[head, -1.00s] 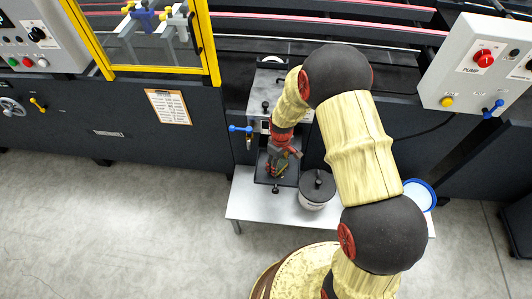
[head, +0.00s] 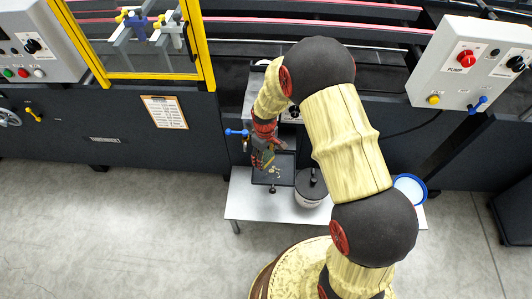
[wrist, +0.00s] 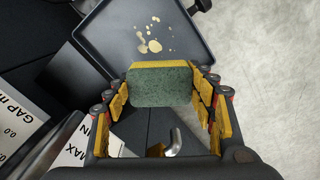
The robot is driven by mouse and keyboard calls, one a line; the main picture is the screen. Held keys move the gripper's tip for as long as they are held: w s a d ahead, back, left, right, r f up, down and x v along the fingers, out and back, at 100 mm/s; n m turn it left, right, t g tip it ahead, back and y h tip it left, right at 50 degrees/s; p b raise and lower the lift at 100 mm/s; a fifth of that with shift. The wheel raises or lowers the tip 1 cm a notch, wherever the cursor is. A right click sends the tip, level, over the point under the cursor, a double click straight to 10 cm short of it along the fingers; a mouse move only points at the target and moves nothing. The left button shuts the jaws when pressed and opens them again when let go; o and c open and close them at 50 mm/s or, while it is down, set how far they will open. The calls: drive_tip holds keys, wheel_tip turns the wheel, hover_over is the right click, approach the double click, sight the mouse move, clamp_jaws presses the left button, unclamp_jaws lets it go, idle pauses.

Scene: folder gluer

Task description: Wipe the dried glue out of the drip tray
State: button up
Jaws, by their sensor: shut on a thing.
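The drip tray (head: 286,166) is a dark, shallow square pan with a low rim and a knob at its front. It also shows in the wrist view (wrist: 95,35). Several pale, cream-coloured glue spots (wrist: 152,46) lie on its floor near the middle. My gripper (head: 264,157) is at the tray's back left part. It is shut on a sponge (wrist: 160,86) with a green scouring face and a yellow layer, held between both fingers. The sponge is near the tray edge, beside the glue spots. I cannot tell whether it touches the tray.
A lidded pot (head: 310,200) stands close to the tray's right on a light metal table (head: 250,206). A blue-rimmed white container (head: 411,188) is farther right, partly behind my arm. A blue-handled valve (head: 237,132) is left of the gripper. The machine front stands behind.

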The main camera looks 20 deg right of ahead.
drive_tip(key=shift+r+p, duration=0.65)
drive_tip(key=shift+r, duration=0.6)
